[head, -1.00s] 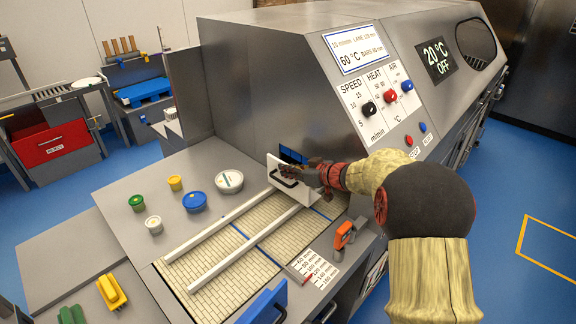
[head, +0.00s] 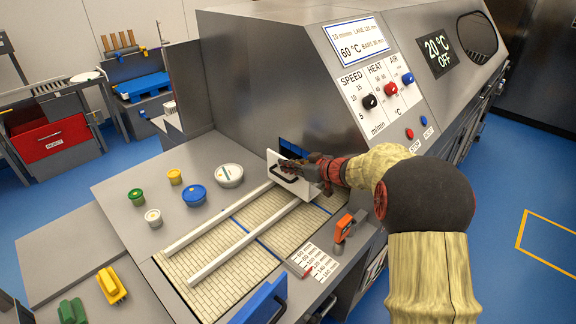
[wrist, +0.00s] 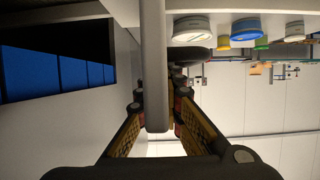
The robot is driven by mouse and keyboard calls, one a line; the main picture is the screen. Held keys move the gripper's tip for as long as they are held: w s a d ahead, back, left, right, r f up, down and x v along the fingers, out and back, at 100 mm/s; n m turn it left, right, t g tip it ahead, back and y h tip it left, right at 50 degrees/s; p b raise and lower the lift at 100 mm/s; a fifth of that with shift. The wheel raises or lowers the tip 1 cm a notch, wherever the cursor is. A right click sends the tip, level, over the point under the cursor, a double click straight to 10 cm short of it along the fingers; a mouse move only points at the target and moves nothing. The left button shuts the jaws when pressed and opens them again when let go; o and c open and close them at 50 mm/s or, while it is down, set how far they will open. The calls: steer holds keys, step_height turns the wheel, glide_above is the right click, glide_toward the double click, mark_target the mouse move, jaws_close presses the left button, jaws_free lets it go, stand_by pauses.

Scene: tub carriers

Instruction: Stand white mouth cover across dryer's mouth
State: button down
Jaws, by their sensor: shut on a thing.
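The white mouth cover (head: 274,163) is a flat plate with a black handle on its front face. It stands about upright in front of the dryer's mouth (head: 291,146), and part of the dark opening shows above it. In the wrist view the cover (wrist: 152,60) shows edge-on as a grey strip between my fingertips (wrist: 158,105). The dryer's mouth with blue curtain strips (wrist: 55,75) is to its left there, apart from it. Whether the cover's lower edge touches the belt is hidden.
Two white rails (head: 218,221) run along the tiled belt (head: 230,265) towards the mouth. Several tubs, among them a blue-lidded one (head: 194,195), stand left of the belt. An orange-handled tool (head: 343,230) and a scale card (head: 314,263) lie on the right.

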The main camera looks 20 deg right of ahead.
steer(key=shift+f+b, duration=0.35)
steer(key=shift+b, duration=0.35)
steer(key=c, duration=1.8)
jaws_free()
steer(key=shift+c, duration=0.2)
steer(key=v, duration=1.2)
steer(key=s+a+r+g+y, duration=0.1)
steer(key=s+a+r+g, duration=0.15)
steer(key=s+a, duration=0.5)
steer(key=s+a+r+g, duration=0.1)
steer(key=s+a+g, duration=0.25)
steer(key=a, duration=0.65)
steer(key=s+a+m+g+h, duration=0.1)
steer(key=s+m+h, duration=0.3)
steer(key=s, duration=1.6)
steer(key=shift+s+f+h, duration=0.25)
steer(key=shift+s+h, duration=0.15)
steer(key=shift+h, duration=0.6)
